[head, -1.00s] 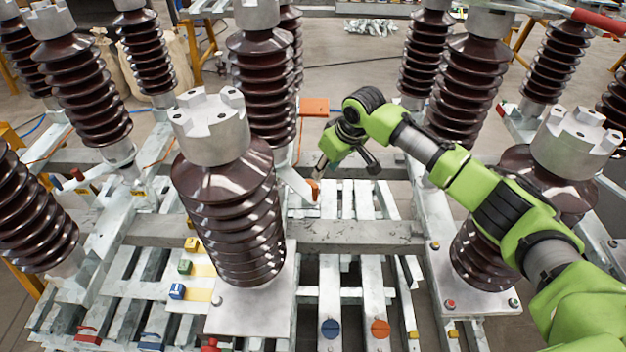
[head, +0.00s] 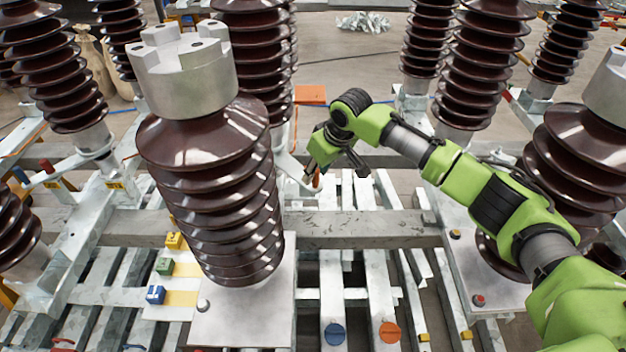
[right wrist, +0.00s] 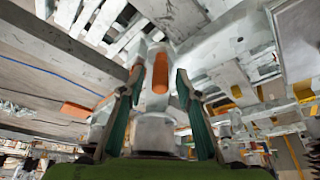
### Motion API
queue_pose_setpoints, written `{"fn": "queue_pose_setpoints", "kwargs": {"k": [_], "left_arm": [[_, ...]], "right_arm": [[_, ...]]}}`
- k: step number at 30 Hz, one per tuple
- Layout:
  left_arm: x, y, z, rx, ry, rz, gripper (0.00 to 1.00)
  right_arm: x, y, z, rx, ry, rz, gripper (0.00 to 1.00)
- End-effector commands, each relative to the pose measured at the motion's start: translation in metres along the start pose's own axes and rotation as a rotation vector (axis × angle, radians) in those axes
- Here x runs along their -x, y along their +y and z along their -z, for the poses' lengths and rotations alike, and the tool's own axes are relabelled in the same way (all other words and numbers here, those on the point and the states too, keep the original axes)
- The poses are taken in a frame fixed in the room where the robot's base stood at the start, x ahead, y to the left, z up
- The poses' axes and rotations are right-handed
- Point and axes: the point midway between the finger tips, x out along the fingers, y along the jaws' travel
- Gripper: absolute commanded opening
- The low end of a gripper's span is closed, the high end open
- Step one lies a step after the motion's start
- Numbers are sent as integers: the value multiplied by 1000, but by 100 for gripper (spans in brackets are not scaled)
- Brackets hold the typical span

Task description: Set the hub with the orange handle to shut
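The orange handle (head: 317,180) shows as a small piece at the end of a pale metal arm, behind the large front insulator. In the right wrist view the orange handle (right wrist: 160,72) points away from a pale round hub (right wrist: 155,130). My right gripper (head: 312,172) is at the handle in the head view, hiding part of it. In the right wrist view my right gripper (right wrist: 160,85) is open, its fingers on either side of the handle with gaps visible. I cannot tell whether either finger touches it. My left gripper is not in view.
A big brown insulator (head: 215,190) stands left of my right arm, another (head: 580,170) to its right. A grey beam (head: 350,230) crosses in front. A blue disc (head: 334,334), an orange disc (head: 390,333) and an orange plate (head: 310,94) also show.

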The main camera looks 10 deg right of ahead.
Motion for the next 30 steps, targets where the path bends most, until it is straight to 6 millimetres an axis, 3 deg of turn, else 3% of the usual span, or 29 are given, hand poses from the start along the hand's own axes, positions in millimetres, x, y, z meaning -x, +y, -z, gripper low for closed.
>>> {"fn": "queue_pose_setpoints", "kwargs": {"k": [4,15,19,26,30], "left_arm": [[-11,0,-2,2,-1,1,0],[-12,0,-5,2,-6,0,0],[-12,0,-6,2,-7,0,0],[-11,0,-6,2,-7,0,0],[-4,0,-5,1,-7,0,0]], "right_arm": [[-9,0,-3,0,1,0,31],[-10,-1,-3,0,1,0,31],[-10,-1,-4,0,1,0,0],[-10,-3,-3,-1,0,0,0],[-11,-14,2,-13,-1,-2,0]]}}
